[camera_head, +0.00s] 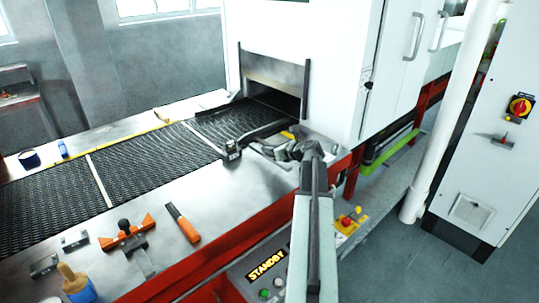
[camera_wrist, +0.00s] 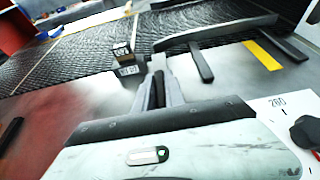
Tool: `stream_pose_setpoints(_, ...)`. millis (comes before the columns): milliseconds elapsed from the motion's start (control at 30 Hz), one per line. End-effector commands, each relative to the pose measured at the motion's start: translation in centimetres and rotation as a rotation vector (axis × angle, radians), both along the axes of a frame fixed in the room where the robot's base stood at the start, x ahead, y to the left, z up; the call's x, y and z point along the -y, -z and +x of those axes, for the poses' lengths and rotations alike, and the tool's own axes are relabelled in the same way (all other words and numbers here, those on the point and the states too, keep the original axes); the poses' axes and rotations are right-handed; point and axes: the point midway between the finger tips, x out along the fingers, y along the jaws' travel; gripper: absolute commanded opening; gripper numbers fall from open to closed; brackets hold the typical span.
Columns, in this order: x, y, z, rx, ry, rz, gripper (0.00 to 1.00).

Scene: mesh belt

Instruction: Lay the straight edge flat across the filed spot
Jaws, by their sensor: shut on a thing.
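My gripper (camera_head: 262,148) reaches left over the steel side plate near the oven mouth. In the wrist view my gripper (camera_wrist: 159,80) has its two fingers close together on a narrow dark piece, which I take to be the straight edge (camera_wrist: 159,86); the fingers hide most of it. A small dark block with a pale label (camera_head: 232,151) stands by the belt edge, just left of the fingertips; it also shows in the wrist view (camera_wrist: 127,68). I cannot make out the filed spot in either view.
The black mesh belt (camera_head: 150,161) runs into the oven mouth. A dark guide bar (camera_wrist: 220,33) and a yellow strip (camera_wrist: 262,55) lie beyond the fingers. An orange-handled tool (camera_head: 182,223), an orange knobbed tool (camera_head: 125,236) and a brush (camera_head: 75,282) lie on the near plate.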

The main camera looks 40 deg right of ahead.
Motion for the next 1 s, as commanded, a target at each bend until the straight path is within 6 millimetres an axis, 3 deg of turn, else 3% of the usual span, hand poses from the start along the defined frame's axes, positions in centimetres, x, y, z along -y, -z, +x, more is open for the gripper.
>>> stream_pose_setpoints(67,1.0,0.1,0.1,0.001,0.005,0.000,0.00)
stream_pose_setpoints(267,1.9,3.9,-0.7,0.001,0.020,0.000,0.00)
stream_pose_setpoints(667,2.2,4.1,-0.9,0.001,0.025,0.000,0.00)
stream_pose_setpoints(700,2.2,4.0,-1.0,0.000,0.025,0.000,0.20)
stream_pose_setpoints(767,2.2,3.9,-1.0,0.000,0.025,0.000,0.36)
stream_pose_setpoints(1000,2.3,3.9,-1.0,0.000,0.025,0.000,0.36)
